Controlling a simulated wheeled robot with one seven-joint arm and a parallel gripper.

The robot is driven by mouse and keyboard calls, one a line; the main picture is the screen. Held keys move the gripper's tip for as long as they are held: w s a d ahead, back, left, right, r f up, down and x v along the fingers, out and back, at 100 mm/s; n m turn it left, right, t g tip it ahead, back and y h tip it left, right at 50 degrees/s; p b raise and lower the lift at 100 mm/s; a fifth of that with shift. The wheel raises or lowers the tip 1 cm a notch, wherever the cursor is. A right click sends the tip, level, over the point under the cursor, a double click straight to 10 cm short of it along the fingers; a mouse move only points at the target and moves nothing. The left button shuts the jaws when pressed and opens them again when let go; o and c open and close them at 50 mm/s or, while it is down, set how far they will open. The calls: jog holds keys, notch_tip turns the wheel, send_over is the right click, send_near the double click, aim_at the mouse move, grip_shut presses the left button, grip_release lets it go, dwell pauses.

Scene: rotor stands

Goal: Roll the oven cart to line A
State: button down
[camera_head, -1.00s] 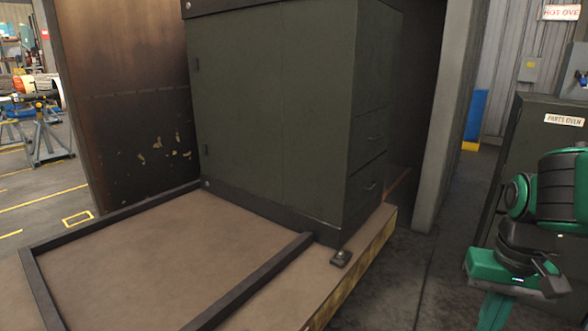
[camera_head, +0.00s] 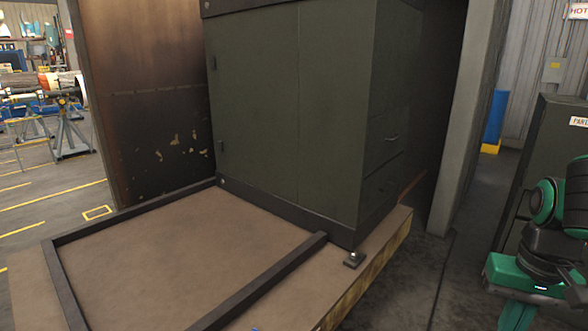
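A flat cart or platform with a brown deck (camera_head: 190,260) and dark rails fills the lower left and middle. A dark green cabinet (camera_head: 290,110) with drawers stands at the far end of its deck. No label on it names it as the oven cart, so I cannot tell whether it is that cart. My green and black arm (camera_head: 545,240) shows at the right edge, apart from the platform and cabinet. My gripper is not visible. The wheels of the platform and line A are not identifiable in this view.
A stained brown panel (camera_head: 150,120) stands left of the cabinet, and a grey post (camera_head: 468,130) to its right. A dark box (camera_head: 545,140) with a partly cut-off label stands behind my arm. Bare floor (camera_head: 425,280) lies between platform and arm.

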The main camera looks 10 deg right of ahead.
dwell(0.3)
jog(key=c, duration=1.6)
grip_release()
jog(key=shift+c, duration=0.8)
